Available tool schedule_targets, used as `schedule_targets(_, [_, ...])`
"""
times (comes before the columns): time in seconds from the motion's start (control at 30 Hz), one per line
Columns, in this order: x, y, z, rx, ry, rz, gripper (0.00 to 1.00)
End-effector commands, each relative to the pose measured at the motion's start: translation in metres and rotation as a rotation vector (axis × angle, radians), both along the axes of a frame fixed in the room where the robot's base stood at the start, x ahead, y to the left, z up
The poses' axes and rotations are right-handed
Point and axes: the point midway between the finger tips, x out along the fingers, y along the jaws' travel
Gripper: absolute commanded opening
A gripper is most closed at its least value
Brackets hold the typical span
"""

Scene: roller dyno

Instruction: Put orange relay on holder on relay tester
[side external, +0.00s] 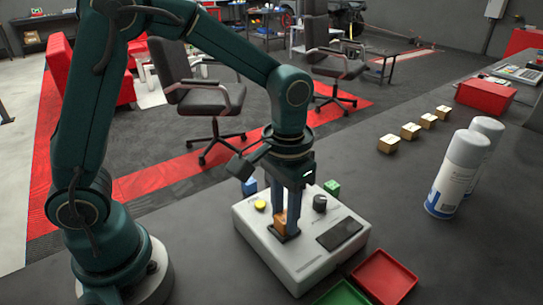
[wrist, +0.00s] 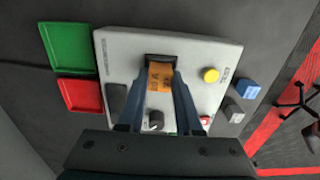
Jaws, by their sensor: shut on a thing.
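The orange relay (wrist: 160,77) is between the fingers of my gripper (wrist: 160,88), which is shut on it. In the side view the relay (side external: 281,221) shows low between the fingertips of my gripper (side external: 287,222). The relay tester (side external: 300,262) is a light grey box with a dark holder socket (side external: 284,233), a yellow button, a black knob and a dark screen. The relay is right at the holder (wrist: 161,58); I cannot tell whether it is seated or just above it. The tester also shows in the wrist view (wrist: 197,54).
A red tray (side external: 384,277) and a green tray (side external: 343,294) lie beside the tester. A blue block (side external: 249,187) and a green block (side external: 332,187) stand behind it. Spray cans (side external: 459,172) and several small tan blocks (side external: 410,131) stand on the right.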

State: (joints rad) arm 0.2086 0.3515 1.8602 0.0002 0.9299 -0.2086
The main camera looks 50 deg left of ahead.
Motion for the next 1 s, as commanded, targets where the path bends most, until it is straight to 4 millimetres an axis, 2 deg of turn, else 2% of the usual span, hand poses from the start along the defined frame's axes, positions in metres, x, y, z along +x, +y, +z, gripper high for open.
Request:
schedule_targets(0.17, [0.0, 0.0, -0.003, 0.0, 0.001, 0.0, 0.0])
schedule_targets(0.2, [0.0, 0.0, -0.003, 0.0, 0.0, 0.0, 0.41])
schedule_targets(0.27, [0.0, 0.0, -0.003, 0.0, 0.0, 0.0, 0.64])
schedule_targets(0.67, [0.001, 0.0, 0.002, -0.001, -0.003, 0.0, 0.64])
schedule_targets(0.77, [0.001, 0.0, 0.013, -0.001, -0.006, 0.0, 0.64])
schedule_targets(1.0, [0.002, 0.0, 0.061, -0.002, -0.009, 0.0, 0.64])
